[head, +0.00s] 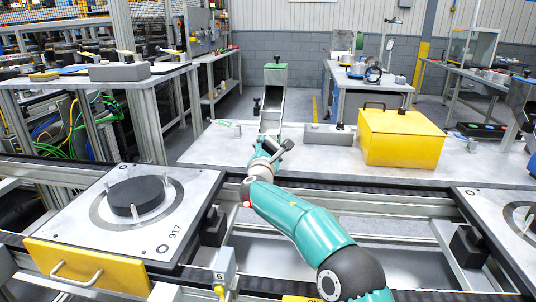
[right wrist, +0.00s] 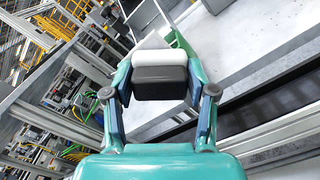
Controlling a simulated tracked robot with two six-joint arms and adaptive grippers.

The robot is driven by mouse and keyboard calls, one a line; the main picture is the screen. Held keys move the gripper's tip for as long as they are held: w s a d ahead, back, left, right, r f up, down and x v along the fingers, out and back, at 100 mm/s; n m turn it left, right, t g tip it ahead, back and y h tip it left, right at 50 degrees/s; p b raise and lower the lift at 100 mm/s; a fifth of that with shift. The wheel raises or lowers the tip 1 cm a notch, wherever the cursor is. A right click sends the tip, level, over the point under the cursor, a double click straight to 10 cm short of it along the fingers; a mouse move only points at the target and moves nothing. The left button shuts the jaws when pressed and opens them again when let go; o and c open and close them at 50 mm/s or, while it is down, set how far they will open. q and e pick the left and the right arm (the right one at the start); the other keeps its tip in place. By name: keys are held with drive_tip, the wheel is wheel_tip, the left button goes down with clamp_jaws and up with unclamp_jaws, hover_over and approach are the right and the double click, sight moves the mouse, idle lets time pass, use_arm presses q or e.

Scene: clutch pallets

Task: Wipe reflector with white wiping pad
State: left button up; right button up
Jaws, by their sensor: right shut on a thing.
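My right gripper (head: 272,148) is over the grey workbench, at the foot of a metal chute-like stand with a green top (head: 275,67). In the right wrist view, my right gripper (right wrist: 159,92) is shut on the wiping pad (right wrist: 160,58), which has a white face and a dark grey block as its body. The pad sits between both fingers. A pale flat surface and a green edge show just beyond it; I cannot tell whether the pad touches them. I cannot make out the reflector for certain. My left gripper is not in view.
A yellow box (head: 402,136) and a grey metal block (head: 328,135) stand on the workbench (head: 222,152) to the right of the stand. In front runs a conveyor with a pallet (head: 82,215) carrying a dark disc (head: 137,196). The bench left of the stand is mostly clear.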

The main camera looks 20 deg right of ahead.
drive_tip(key=shift+s+d+f+b, duration=0.2)
drive_tip(key=shift+s+d+b, duration=0.15)
drive_tip(key=shift+d+b, duration=0.4)
drive_tip(key=shift+s+d+r+b, duration=0.15)
drive_tip(key=shift+d+b, duration=0.15)
drive_tip(key=shift+d, duration=0.05)
drive_tip(key=shift+r, duration=0.15)
drive_tip(key=shift+w+a+r+p, duration=0.1)
drive_tip(key=shift+w+a+p, duration=0.15)
drive_tip(key=shift+a+p, duration=0.25)
drive_tip(key=shift+w+a+r+p, duration=0.1)
drive_tip(key=shift+w+a+p, duration=0.15)
drive_tip(key=shift+a+p, duration=0.25)
drive_tip(key=shift+w+a+f+p, duration=0.25)
drive_tip(key=shift+a+p, duration=0.1)
drive_tip(key=shift+a, duration=0.1)
use_arm(q)
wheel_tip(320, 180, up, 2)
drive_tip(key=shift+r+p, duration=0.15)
drive_tip(key=shift+p, duration=1.1)
use_arm(e)
drive_tip(key=a, duration=0.1)
drive_tip(key=w+a, duration=0.1)
drive_tip(key=a, duration=0.1)
drive_tip(key=shift+w, duration=0.1)
drive_tip(key=shift+f, duration=0.1)
